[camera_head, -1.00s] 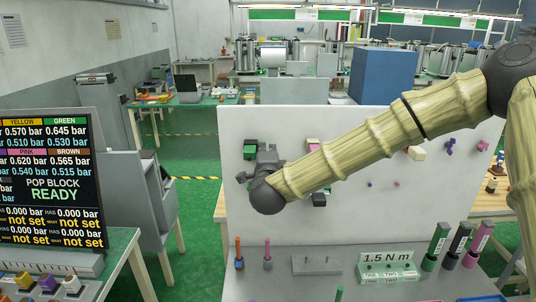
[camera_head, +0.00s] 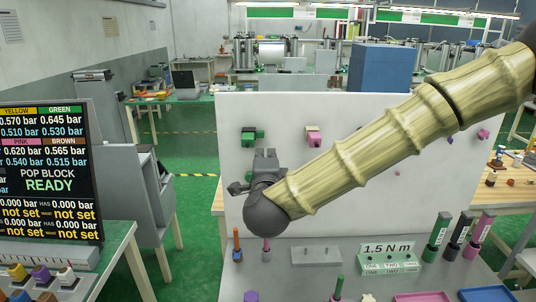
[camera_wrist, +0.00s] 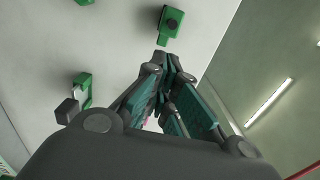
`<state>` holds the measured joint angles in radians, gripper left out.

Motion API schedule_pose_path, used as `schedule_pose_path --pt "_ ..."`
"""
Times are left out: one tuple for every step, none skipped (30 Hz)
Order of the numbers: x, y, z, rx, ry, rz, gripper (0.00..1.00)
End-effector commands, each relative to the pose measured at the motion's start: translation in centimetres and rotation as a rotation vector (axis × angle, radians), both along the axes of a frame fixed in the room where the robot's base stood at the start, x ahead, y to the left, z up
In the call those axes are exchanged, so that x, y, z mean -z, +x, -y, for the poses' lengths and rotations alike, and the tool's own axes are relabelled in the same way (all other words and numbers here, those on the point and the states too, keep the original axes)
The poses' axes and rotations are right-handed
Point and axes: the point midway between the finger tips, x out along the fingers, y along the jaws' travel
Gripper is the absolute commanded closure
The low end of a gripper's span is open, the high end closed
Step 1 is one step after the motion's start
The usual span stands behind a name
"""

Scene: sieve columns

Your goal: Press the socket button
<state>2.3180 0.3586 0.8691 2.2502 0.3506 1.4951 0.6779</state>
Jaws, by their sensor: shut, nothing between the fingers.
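My gripper (camera_head: 266,155) is shut and empty in front of the white upright panel (camera_head: 350,108), below a green block (camera_head: 252,135). In the wrist view its fingers (camera_wrist: 164,62) meet just short of a green block (camera_wrist: 172,20) with a dark round spot. They look close to it, but I cannot tell whether they touch. A second green piece (camera_wrist: 84,90) with a pale part is at the left of that view. A pink block (camera_head: 313,137) is on the panel to the right. No part is clearly marked as the socket button.
A grey bench top (camera_head: 235,268) below the panel holds a green "1.5 N m" block (camera_head: 388,262), a grey plate (camera_head: 316,256) and several coloured tubes (camera_head: 438,235). A screen (camera_head: 45,170) reads "POP BLOCK READY" at the left.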

Motion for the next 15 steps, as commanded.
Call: schedule_pose_path --pt "0.1 -0.7 0.0 -0.001 0.0 0.0 1.0" --pt "0.1 -1.0 0.0 0.0 0.001 0.0 1.0" --pt "0.1 -1.4 0.1 0.0 0.0 0.0 1.0" --pt "0.1 -1.7 0.1 0.001 0.0 0.0 1.0" --pt "0.1 -1.9 0.2 0.001 0.0 0.0 1.0" --pt "0.0 -2.2 0.2 0.002 0.0 0.0 1.0" --pt "0.0 -2.3 0.2 0.002 0.0 0.0 1.0" --pt "0.0 -2.4 0.2 0.002 0.0 0.0 1.0" --pt "0.0 -2.5 0.2 0.002 0.0 -0.001 1.0" --pt "0.0 -2.6 0.2 0.002 0.0 -0.001 1.0" --pt "0.0 -2.6 0.2 0.002 0.0 -0.001 1.0" --pt "0.0 -2.6 0.2 0.003 0.0 -0.001 1.0" --pt "0.0 -2.6 0.2 0.003 0.0 -0.001 1.0" --pt "0.0 -2.6 0.3 0.003 0.0 -0.001 1.0" --pt "0.0 -2.6 0.3 0.003 0.0 -0.001 1.0"
